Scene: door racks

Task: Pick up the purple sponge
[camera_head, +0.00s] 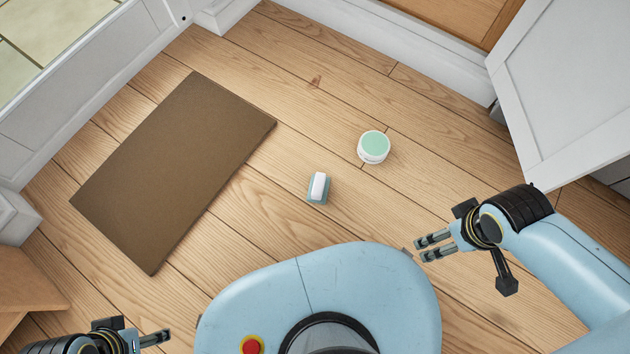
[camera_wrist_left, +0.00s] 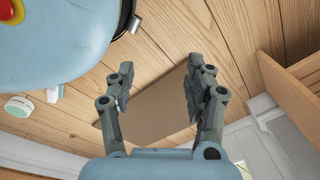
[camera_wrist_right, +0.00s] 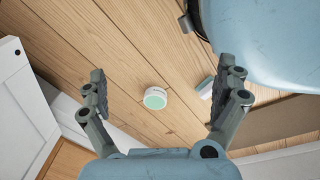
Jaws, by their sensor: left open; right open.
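I see no purple sponge in any view. A small teal and white block (camera_head: 318,187) lies on the wooden floor in front of my base. It also shows in the right wrist view (camera_wrist_right: 206,87), beside a gripper finger, and in the left wrist view (camera_wrist_left: 54,95). My right gripper (camera_head: 424,247) is open and empty above the floor, to the right of the block and apart from it. My left gripper (camera_head: 157,338) is at the bottom left of the head view; the left wrist view shows it (camera_wrist_left: 160,82) open and empty.
A round white container with a green top (camera_head: 373,147) stands on the floor right of the block. A brown mat (camera_head: 172,170) lies at left. A white door (camera_head: 570,80) stands at upper right, and a wooden piece (camera_head: 28,285) at lower left. The floor between is clear.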

